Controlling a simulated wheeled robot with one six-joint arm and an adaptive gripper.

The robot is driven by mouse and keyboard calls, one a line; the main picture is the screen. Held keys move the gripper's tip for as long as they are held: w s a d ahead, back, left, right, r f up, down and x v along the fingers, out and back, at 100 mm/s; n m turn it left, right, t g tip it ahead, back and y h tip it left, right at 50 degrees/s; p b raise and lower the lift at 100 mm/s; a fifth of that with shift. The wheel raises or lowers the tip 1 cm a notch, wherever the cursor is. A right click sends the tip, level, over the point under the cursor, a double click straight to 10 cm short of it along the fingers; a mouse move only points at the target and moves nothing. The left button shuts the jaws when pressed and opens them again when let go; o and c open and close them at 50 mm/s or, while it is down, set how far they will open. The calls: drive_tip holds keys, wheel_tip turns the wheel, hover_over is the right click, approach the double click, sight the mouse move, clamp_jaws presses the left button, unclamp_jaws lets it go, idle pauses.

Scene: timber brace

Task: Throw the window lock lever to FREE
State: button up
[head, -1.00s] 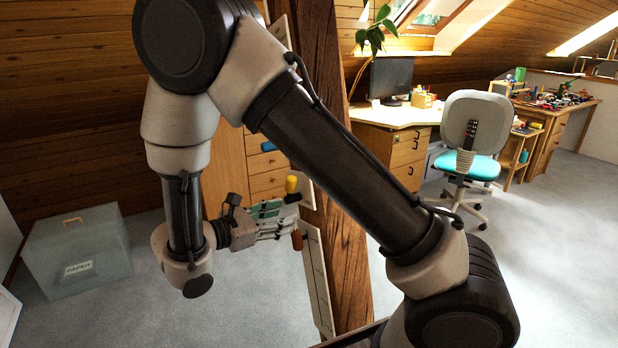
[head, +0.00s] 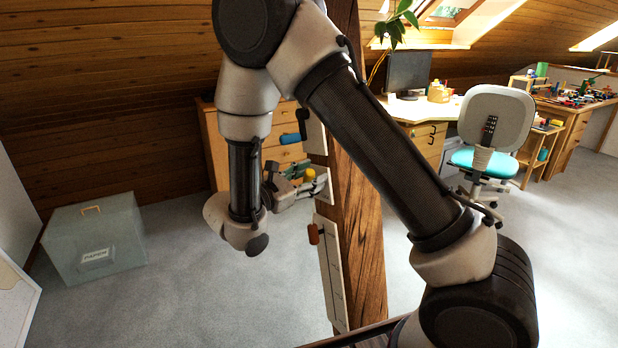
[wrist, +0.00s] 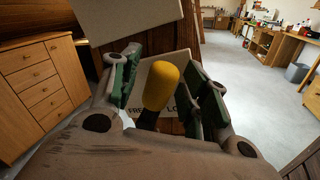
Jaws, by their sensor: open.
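A lever with a yellow grip (wrist: 162,84) stands on a white plate on the timber post. Its dark stem runs down toward the plate. Part of the lettering on the plate (wrist: 174,108) reads "FRE" on the left and "LO" on the right; the rest is hidden. In the wrist view my gripper (wrist: 163,75) is open, with one green-padded finger on each side of the yellow grip. I cannot tell whether either finger touches it. In the head view my gripper (head: 296,183) is at the post, by the yellow grip (head: 309,175).
On the same timber post (head: 360,240) are a blue-handled lever (head: 291,138) above and a brown-orange handle (head: 315,233) on a slotted white plate below. A wooden drawer cabinet (head: 220,150) stands behind. A grey paper box (head: 95,240) sits on the left floor.

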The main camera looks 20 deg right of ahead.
drive_tip(key=shift+c, duration=0.3)
clamp_jaws()
drive_tip(key=shift+w, duration=0.1)
drive_tip(key=n, duration=0.1)
drive_tip(key=w+n, duration=0.1)
drive_tip(key=shift+w+a+r+n+g+y, duration=0.2)
drive_tip(key=shift+w+n+g+y, duration=0.1)
drive_tip(key=shift+n, duration=0.1)
drive_tip(key=shift+w+a+f+n+g+y, duration=0.15)
drive_tip(key=shift+w+f+n+g, duration=0.55)
drive_tip(key=shift+n, duration=0.8)
drive_tip(key=shift+w+a+f+n+g+y, duration=0.2)
drive_tip(key=shift+w+n+g, duration=0.15)
drive_tip(key=shift+w+n, duration=0.9)
drive_tip(key=shift+w+a+f+n+g+y, duration=0.15)
drive_tip(key=shift+w+f+n+g, duration=0.35)
drive_tip(key=shift+n, duration=1.25)
drive_tip(key=shift+w+r, duration=0.1)
drive_tip(key=shift+w, duration=0.05)
